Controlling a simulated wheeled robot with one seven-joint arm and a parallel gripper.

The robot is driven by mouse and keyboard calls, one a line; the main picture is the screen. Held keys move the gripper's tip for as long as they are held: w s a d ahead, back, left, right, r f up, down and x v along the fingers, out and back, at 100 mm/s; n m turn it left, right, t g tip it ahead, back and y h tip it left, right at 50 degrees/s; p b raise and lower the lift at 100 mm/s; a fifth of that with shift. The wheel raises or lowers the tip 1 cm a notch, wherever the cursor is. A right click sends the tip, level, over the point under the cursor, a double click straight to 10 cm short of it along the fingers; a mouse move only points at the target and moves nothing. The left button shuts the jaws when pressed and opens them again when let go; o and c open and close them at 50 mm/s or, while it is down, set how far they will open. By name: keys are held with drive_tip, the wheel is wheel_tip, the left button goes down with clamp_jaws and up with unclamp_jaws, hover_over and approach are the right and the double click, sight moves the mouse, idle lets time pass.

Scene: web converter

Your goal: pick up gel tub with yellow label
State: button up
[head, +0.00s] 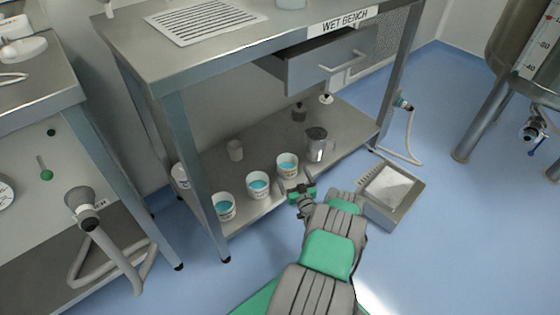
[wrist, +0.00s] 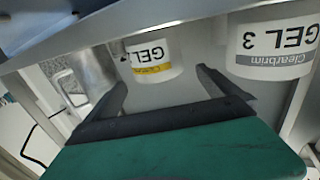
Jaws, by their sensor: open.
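The gel tub with the yellow label (wrist: 155,70) appears upside down in the wrist view, upper middle. In the head view I take it to be the white tub with blue gel (head: 287,173) nearest the metal jug, on the bench's lower shelf. My gripper (head: 297,186) is open and empty at the shelf's front edge, just in front of this tub. In the wrist view its two dark fingers (wrist: 163,85) are spread apart, pointing toward the tub. I cannot tell whether they reach beside its wall.
A grey-labelled GEL 3 tub (wrist: 270,45) stands close beside, the middle tub (head: 258,189) in the head view. Another gel tub (head: 224,208) is farther left. The metal jug (head: 318,146) stands right. The drawer (head: 322,66) hangs open above. A grey tray (head: 392,190) lies on the floor.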

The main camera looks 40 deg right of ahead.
sight(284, 155)
drive_tip(key=b+x, duration=0.3)
drive_tip(key=x, duration=0.4)
drive_tip(key=shift+w+d+f+b, duration=0.2)
drive_tip(key=shift+w+d+b, duration=0.1)
drive_tip(key=shift+b, duration=0.1)
drive_tip(key=shift+r, duration=0.1)
drive_tip(key=c, duration=1.4)
